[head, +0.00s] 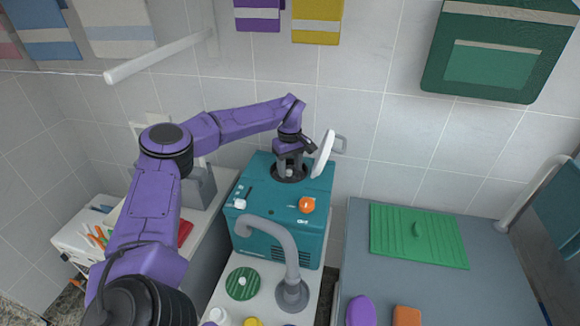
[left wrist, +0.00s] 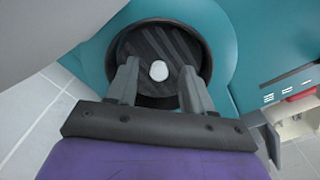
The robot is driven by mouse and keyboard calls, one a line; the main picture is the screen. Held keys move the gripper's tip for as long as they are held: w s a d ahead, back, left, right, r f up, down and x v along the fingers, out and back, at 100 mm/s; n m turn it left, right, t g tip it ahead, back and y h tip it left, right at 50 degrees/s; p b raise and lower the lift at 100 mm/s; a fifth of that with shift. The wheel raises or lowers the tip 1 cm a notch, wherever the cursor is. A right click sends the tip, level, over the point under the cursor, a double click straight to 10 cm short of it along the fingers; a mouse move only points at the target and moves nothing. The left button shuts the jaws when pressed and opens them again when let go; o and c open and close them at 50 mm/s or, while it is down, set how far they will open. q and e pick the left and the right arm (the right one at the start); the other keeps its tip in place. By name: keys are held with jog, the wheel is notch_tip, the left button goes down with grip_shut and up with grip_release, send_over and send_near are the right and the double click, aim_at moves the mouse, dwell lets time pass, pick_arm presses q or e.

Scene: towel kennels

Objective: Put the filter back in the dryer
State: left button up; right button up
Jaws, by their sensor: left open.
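The teal dryer (head: 262,228) stands on the white counter with its white round lid (head: 323,154) tipped up beside the top opening. In the left wrist view, a dark striped round filter (left wrist: 139,57) with a white knob (left wrist: 159,71) lies inside the dark-rimmed opening (left wrist: 204,50). My left gripper (head: 291,172) points down at the opening. It also shows in the left wrist view (left wrist: 158,80), its fingers open on either side of the knob, apart from it. Whether the filter is fully seated is hard to tell. My right gripper is out of view.
A green striped disc with a white knob (head: 242,284) lies in front of the dryer, near a grey curved tap (head: 290,262). An orange knob (head: 306,205) is on the dryer. A grey table (head: 480,290) with a green board (head: 400,235) stands right.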

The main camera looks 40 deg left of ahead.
pick_arm(q)
notch_tip(320, 180, up, 10)
jog(key=shift+r, duration=0.25)
dwell(0.6)
